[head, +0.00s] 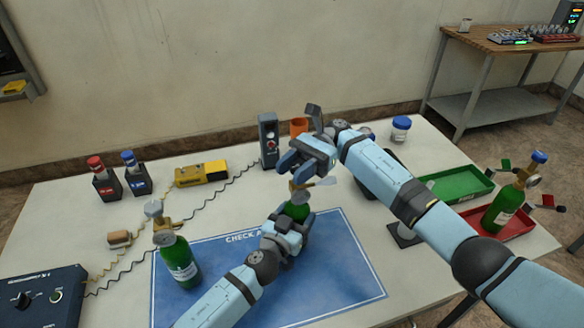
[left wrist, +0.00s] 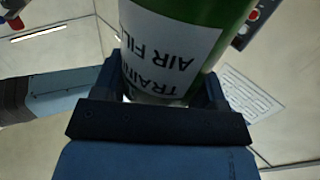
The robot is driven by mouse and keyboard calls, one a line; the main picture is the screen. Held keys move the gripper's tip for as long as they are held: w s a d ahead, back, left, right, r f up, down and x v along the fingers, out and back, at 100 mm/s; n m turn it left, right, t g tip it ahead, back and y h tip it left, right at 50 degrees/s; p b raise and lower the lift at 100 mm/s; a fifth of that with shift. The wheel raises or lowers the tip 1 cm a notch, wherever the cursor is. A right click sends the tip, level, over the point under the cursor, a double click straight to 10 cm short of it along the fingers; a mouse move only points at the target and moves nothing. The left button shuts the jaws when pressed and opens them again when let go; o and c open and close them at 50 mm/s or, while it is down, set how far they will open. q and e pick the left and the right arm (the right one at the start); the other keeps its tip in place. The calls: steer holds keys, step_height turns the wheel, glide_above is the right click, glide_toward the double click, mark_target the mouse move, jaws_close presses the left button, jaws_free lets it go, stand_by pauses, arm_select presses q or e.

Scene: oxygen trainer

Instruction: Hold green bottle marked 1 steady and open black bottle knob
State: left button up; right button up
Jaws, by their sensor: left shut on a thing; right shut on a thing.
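A green bottle (head: 297,210) with a metal valve (head: 302,187) on top stands over the blue mat (head: 215,265). My left gripper (head: 292,225) is shut around its body from the near side. In the left wrist view the green bottle (left wrist: 225,20) fills the jaws, with a white label reading "TRAIN… AIR FIL…" upside down. The number 1 is not readable. My right gripper (head: 295,168) is above, shut on the top of this bottle's valve. The black knob is hidden by its fingers.
Another green bottle (head: 177,260) stands left on the mat. A third (head: 505,207) is at the red tray (head: 487,221), beside a green tray (head: 457,187). A yellow device (head: 202,174), a black gauge box (head: 268,140) and a control box (head: 42,298) stand around with coiled cables.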

steer(key=shift+s+n+g+h, duration=0.15)
steer(key=shift+n+g+h, duration=0.85)
steer(key=shift+h, duration=0.5)
steer(key=shift+d+n+h, duration=0.1)
steer(key=shift+n+h, duration=0.2)
steer(key=o, duration=0.9)
steer(key=shift+o, duration=0.2)
steer(key=shift+r, duration=0.1)
step_height(320, 180, up, 10)
steer(key=shift+f, duration=0.1)
